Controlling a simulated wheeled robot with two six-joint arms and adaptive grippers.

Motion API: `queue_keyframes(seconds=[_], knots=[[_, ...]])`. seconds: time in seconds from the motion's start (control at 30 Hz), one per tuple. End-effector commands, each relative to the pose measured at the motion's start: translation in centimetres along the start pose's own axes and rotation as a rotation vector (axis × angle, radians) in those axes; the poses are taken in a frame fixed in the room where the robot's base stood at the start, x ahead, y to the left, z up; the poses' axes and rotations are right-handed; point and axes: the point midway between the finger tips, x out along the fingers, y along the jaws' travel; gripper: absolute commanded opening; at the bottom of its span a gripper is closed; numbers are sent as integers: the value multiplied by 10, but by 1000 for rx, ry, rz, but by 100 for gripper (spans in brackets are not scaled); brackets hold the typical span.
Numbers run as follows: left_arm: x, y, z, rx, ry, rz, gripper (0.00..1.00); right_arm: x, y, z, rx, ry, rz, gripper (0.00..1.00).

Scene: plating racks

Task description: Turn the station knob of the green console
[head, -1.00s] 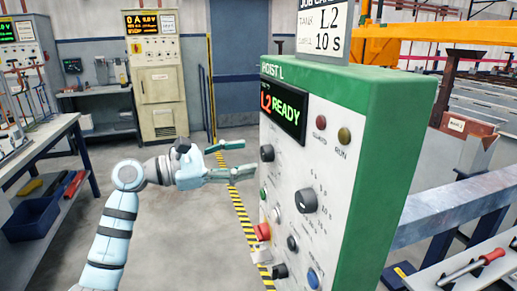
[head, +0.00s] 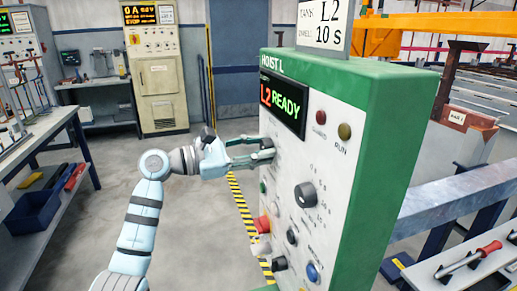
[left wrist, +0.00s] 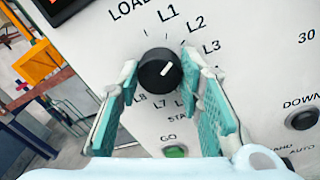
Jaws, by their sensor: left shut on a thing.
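The green console (head: 375,92), marked HOIST L, stands at the centre right with a white front panel. Its display (head: 283,103) reads L2 READY. The black station knob (left wrist: 158,70) shows in the left wrist view, ringed by labels including L1, L2 and L3. Its white mark points up and right, toward the L2–L3 side. My left gripper (head: 262,153) reaches the panel from the left, also seen in the left wrist view (left wrist: 160,92). Its teal-padded fingers are shut on the knob, one on each side. In the head view the fingers partly hide the knob. My right gripper is not in view.
A job card (head: 322,25) on top reads tank L2, 10 s. A larger dial (head: 305,195), a red button (head: 262,224) and a blue button (head: 312,272) sit lower on the panel. A workbench (head: 45,150) stands left; the floor between is clear.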

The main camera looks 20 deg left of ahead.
Motion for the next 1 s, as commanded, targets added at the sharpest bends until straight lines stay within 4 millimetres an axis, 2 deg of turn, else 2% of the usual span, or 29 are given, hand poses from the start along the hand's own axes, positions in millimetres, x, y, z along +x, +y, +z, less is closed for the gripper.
queue_keyframes(seconds=[0.37,1.0], knots=[[0,2,4,-129,8,-2,6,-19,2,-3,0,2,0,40],[0,6,7,-700,42,-20,6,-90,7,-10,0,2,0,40]])
